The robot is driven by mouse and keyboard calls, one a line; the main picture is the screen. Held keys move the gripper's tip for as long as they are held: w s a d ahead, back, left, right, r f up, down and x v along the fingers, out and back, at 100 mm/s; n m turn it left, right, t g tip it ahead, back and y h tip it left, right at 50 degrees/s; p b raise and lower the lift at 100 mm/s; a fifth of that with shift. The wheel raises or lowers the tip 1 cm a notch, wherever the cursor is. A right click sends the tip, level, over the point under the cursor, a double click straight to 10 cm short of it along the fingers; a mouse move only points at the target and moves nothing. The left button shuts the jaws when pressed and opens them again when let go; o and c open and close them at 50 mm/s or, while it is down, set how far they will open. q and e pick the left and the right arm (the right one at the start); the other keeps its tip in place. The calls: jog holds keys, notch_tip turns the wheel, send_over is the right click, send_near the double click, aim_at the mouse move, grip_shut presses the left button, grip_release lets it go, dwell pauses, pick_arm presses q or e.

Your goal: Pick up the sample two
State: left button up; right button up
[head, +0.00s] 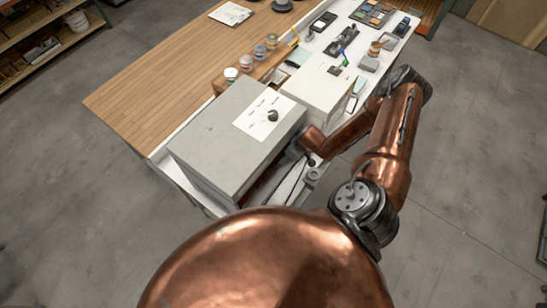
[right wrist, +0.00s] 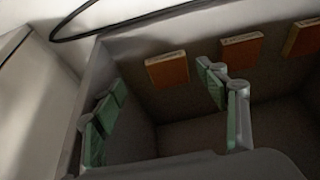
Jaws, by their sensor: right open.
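Three orange-brown sample blocks with pale edges show in the right wrist view, in a row along the wall of a dark, box-like space: one on the left (right wrist: 167,70), one in the middle (right wrist: 240,50) and one on the right (right wrist: 302,38). I see no readable labels, so I cannot tell which is sample two. My right gripper (right wrist: 165,115) is open and empty, its green-padded fingers wide apart in front of the row. The left block appears between the fingers, beyond the tips; the middle one is just past the right finger. My left gripper is out of view.
In the head view a large grey box (head: 215,135) with a paper sheet (head: 264,115) stands beside my right arm. A white box (head: 318,88) is behind it. Several jars (head: 246,62) stand in a wooden rack. The wooden tabletop (head: 165,85) is mostly clear.

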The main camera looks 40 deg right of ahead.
aim_at(277, 160)
jog(key=shift+w+a+f, duration=0.15)
jog(key=shift+a+f, duration=0.05)
jog(key=shift+f, duration=0.1)
jog(key=x, duration=0.1)
jog(key=p+x, duration=0.1)
jog(key=x, duration=0.2)
jog(key=shift+w+a, duration=0.35)
jog(key=shift+a, duration=0.05)
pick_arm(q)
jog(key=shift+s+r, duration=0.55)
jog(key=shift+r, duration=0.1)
pick_arm(e)
jog(key=shift+w+f, duration=0.1)
jog(key=shift+f, duration=0.25)
jog(key=shift+c, duration=0.5)
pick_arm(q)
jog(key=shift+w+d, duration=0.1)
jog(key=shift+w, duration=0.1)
pick_arm(e)
jog(key=c, duration=1.1)
jog(key=shift+o, duration=0.2)
jog(key=shift+r, duration=0.3)
